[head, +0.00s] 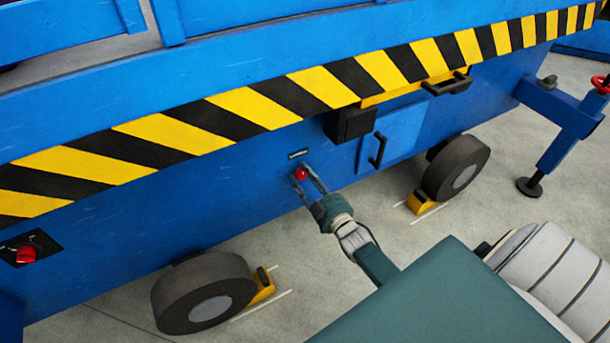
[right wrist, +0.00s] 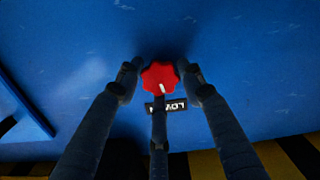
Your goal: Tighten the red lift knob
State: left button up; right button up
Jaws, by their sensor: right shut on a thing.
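A red lobed knob (head: 300,174) sits on the blue side panel of the lift, just below a small label plate (head: 298,154). My right gripper (head: 303,177) reaches up to it from the lower right and is shut on it. In the right wrist view the knob (right wrist: 161,75) has a white mark, and dark fingers flank it left and right, with a third finger below. The label (right wrist: 177,104) there seems to read "LOW", its rest hidden by that third finger. My left gripper is not in view.
Another red knob (head: 26,254) is on a black plate at the far left. A black box (head: 350,123) and a panel door with a black handle (head: 377,150) are right of the gripper. Chocked wheels (head: 205,293) stand below. A red handwheel (head: 600,84) tops the outrigger at right.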

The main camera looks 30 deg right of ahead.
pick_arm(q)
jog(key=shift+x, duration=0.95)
pick_arm(e)
jog(key=shift+a+m, duration=0.2)
jog(key=shift+m, duration=0.5)
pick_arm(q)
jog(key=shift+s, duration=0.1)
pick_arm(e)
jog(key=o, duration=1.2)
jog(key=shift+r, duration=0.15)
jog(key=shift+c, duration=0.2)
jog(key=shift+d, duration=0.1)
jog(key=s, duration=1.2)
jog(key=shift+a, duration=0.45)
